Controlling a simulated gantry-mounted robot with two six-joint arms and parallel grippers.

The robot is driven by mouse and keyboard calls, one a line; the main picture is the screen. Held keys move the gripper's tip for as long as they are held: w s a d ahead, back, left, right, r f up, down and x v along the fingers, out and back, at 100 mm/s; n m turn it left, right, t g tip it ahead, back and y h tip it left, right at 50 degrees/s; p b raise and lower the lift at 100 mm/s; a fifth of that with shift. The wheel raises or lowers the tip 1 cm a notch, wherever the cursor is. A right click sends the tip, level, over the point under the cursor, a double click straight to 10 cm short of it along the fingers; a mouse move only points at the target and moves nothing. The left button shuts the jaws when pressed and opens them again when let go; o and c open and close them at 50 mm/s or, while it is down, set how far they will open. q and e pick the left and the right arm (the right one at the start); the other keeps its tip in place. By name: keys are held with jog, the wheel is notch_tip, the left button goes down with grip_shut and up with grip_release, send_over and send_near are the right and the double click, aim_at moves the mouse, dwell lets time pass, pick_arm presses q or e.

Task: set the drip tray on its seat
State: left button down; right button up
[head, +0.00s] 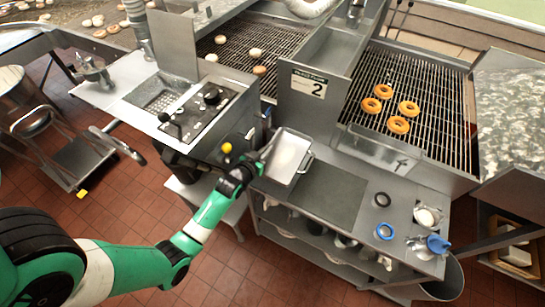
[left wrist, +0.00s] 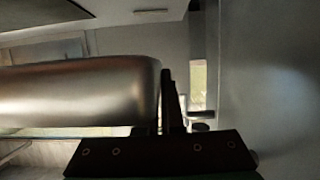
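The drip tray, a pale steel pan (head: 288,156) with a bar handle on its right end, is at the left end of the steel bench, beside the control box. My left gripper (head: 262,154) is at the tray's left end. In the left wrist view a rounded metal wall (left wrist: 80,92), which looks like the tray's, reaches to my fingers (left wrist: 172,100). The fingers are close together at that end and look shut on the tray's handle; the handle between them is hidden. I cannot tell which spot is the seat. My right gripper is not in view.
A dark mat (head: 326,194) lies right of the tray. A panel marked 2 (head: 308,86) rises behind the tray. Several doughnuts (head: 398,124) lie on the right wire conveyor.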

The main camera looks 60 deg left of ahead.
pick_arm(q)
jog(key=shift+f+b, duration=3.15)
jog(key=shift+f, duration=0.05)
jog(key=shift+f+b, duration=0.95)
jog(key=shift+f, duration=0.25)
jog(key=shift+f+b, duration=0.5)
jog(key=shift+f, duration=0.15)
jog(key=c, duration=1)
grip_release()
jog(key=shift+f, duration=0.1)
jog(key=shift+d, duration=0.1)
